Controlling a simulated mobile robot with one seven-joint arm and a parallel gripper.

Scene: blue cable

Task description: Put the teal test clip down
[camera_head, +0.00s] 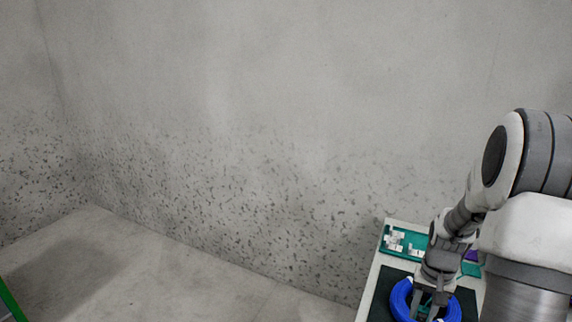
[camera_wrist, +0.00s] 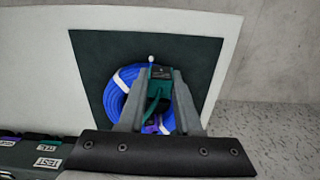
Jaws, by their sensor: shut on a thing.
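My gripper (camera_head: 428,304) is at the lower right in the head view, over the blue cable coil (camera_head: 401,298). In the wrist view my gripper (camera_wrist: 160,80) is shut on the teal test clip (camera_wrist: 154,92), which shows between the two grey fingers. The blue cable coil (camera_wrist: 114,97) lies on a dark square mat (camera_wrist: 92,48), around and behind the fingers in the picture. Part of the coil is hidden by the fingers. Whether the clip touches the coil or mat is unclear.
A white table (camera_head: 362,312) holds the mat. A teal tray (camera_head: 416,240) with white pieces stands at its back. The concrete wall (camera_wrist: 250,55) is close beyond the table edge.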

